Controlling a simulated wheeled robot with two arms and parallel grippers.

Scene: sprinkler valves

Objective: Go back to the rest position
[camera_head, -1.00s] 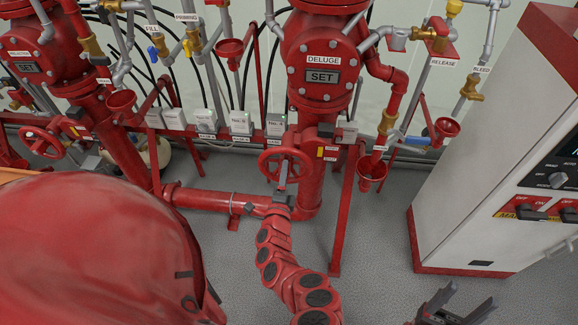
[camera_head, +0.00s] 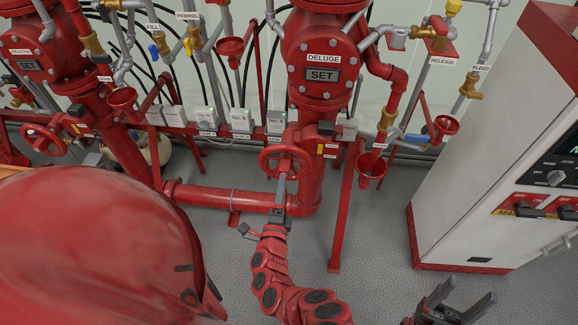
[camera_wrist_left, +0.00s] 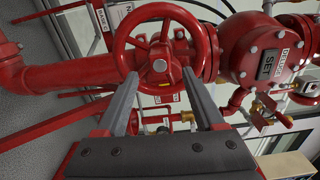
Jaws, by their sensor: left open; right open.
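My left gripper (camera_head: 264,204) is open, its fingers spread, just below the red handwheel (camera_head: 264,160) of the deluge valve (camera_head: 322,52). In the left wrist view the two grey fingers of this gripper (camera_wrist_left: 160,73) point at the handwheel (camera_wrist_left: 119,47), with nothing held between them. The fingertips overlap the lower rim in that view; I cannot tell whether they touch it. The deluge valve, with its "SET" plate, also shows there at the upper right (camera_wrist_left: 240,50). My right gripper (camera_head: 470,288) is open and empty at the bottom right, above the floor.
A red horizontal pipe (camera_head: 215,199) runs low behind my left gripper. A white and red cabinet (camera_head: 455,190) stands at the right. A second valve with a handwheel (camera_head: 43,139) is at the left. Grey floor (camera_head: 375,240) is clear between the deluge valve and the cabinet.

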